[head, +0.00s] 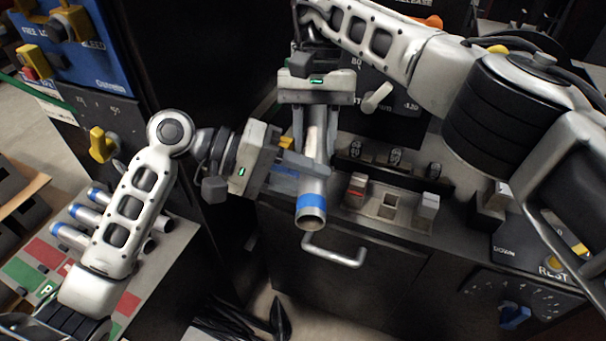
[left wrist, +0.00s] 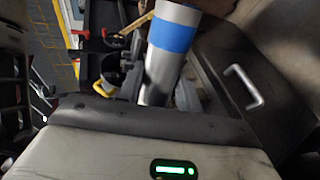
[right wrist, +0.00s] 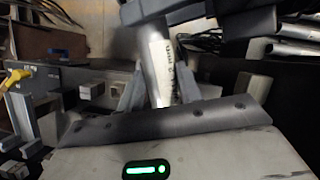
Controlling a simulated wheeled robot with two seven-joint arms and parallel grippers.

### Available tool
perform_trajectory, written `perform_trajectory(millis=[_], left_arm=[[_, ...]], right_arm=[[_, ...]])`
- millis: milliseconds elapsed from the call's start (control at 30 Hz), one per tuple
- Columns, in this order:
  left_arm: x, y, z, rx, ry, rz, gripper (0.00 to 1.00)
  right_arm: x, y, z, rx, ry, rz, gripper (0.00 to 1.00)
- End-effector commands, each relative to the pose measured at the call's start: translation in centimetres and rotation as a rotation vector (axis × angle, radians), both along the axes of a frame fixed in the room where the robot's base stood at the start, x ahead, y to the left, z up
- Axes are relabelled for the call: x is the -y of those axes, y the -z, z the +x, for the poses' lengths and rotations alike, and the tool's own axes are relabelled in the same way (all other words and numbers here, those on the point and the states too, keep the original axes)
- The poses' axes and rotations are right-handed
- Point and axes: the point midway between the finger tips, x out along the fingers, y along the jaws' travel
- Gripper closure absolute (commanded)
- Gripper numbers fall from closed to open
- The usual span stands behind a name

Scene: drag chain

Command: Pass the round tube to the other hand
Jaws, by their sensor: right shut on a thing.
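The round tube (head: 311,208) is silver with a blue band near its open lower end. It hangs roughly upright in the head view. My right gripper (head: 315,135) comes from above and is shut on its upper part. My left gripper (head: 298,172) comes from the left, its fingers at the tube just above the blue band. Whether they press on it or only stand around it is unclear. The tube also shows in the left wrist view (left wrist: 172,50), blue band on top, and in the right wrist view (right wrist: 159,65), with printed letters.
Several similar blue-banded tubes (head: 72,236) lie at the lower left, partly behind my left arm. A dark cabinet with a drawer handle (head: 336,252) stands below the tube. Switches (head: 428,205) sit on a console to the right. A blue panel (head: 80,50) is at the upper left.

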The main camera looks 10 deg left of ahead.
Motion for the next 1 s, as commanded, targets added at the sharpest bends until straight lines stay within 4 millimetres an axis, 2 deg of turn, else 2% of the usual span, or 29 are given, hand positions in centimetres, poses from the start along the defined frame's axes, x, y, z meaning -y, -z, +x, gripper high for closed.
perform_trajectory(millis=[33,100,433,633,733,867,933,1000], left_arm=[[0.0,-0.2,0.0,0.005,0.0,-0.004,1.0],[0.0,-0.2,0.0,0.005,0.0,-0.004,1.0],[0.0,-0.2,0.0,0.005,0.0,-0.004,1.0],[0.0,-0.2,0.0,0.005,0.0,-0.004,1.0],[0.0,-0.2,0.0,0.005,0.0,-0.004,1.0],[0.0,-0.2,0.0,0.005,0.0,-0.004,1.0],[0.0,-0.2,0.0,0.005,0.0,-0.004,1.0],[0.0,-0.2,0.0,0.005,0.0,-0.004,1.0]], right_arm=[[0.0,-0.1,0.0,0.001,-0.001,0.0,0.56],[0.0,-0.1,0.0,0.001,-0.001,0.0,0.39],[0.1,-0.3,0.4,0.01,0.029,0.016,0.39],[-0.2,-2.8,4.0,0.064,0.298,0.19,0.39],[-1.7,-5.0,5.5,0.03,0.467,0.369,0.39],[-4.5,-7.8,5.8,-0.109,0.642,0.611,0.39],[-6.1,-9.0,5.5,-0.247,0.75,0.746,0.39],[-7.3,-9.4,5.0,-0.41,0.858,0.846,0.39]])
